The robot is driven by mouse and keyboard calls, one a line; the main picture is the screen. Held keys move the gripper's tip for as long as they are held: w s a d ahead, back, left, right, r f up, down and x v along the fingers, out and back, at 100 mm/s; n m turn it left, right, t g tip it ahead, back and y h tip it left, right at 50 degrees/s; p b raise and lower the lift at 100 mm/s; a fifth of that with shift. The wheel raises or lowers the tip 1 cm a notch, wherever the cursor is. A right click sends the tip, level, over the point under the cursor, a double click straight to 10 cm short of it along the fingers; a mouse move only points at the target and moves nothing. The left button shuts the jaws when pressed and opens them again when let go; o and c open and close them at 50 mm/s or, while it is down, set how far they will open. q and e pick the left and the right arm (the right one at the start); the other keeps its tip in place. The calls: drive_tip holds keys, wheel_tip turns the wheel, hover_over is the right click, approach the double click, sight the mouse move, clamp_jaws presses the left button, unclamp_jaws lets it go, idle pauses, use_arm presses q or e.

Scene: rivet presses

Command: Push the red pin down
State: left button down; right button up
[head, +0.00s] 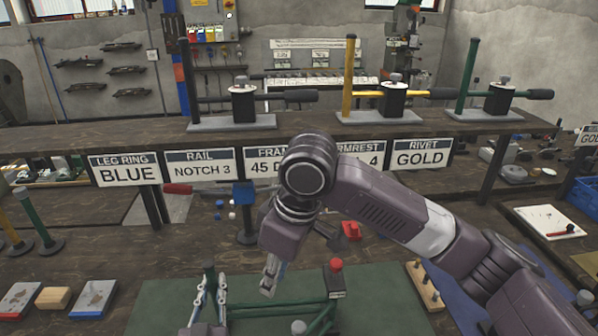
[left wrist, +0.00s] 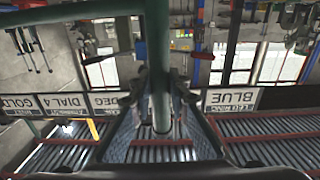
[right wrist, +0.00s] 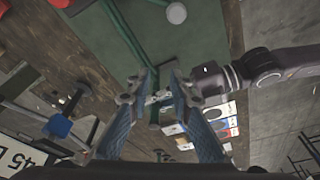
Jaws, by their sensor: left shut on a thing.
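Whether the pin shows in that view is unclear.
Behind is a shelf (head: 430,127) with several presses and label signs. A red block (head: 351,230) and a blue-topped post (head: 244,205) stand behind the mat (head: 160,300). A wooden peg block (head: 425,288) is to the right. My right arm crosses the middle.

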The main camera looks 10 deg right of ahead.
drive_tip(key=shift+o, duration=1.3)
drive_tip(key=shift+w+d+r, duration=0.15)
drive_tip(key=shift+w+d, duration=0.05)
drive_tip(key=shift+d, duration=0.05)
drive_tip(key=shift+o, duration=0.6)
drive_tip(key=w+d+r+m+h, duration=0.1)
drive_tip(key=w+d+r, duration=0.2)
drive_tip(key=d, duration=0.3)
drive_tip(key=shift+w+r+m+g+h, duration=0.25)
drive_tip(key=shift+r+m+g+h, duration=0.05)
drive_tip(key=shift+r, duration=0.05)
wheel_tip(320, 180, up, 5)
drive_tip(key=m, duration=0.2)
hover_over(337, 262)
drive_tip(key=shift+g+h, duration=0.4)
wheel_tip(337, 262, down, 11)
drive_tip(key=shift+f, duration=0.2)
drive_tip(key=shift+c, duration=0.2)
clamp_jaws()
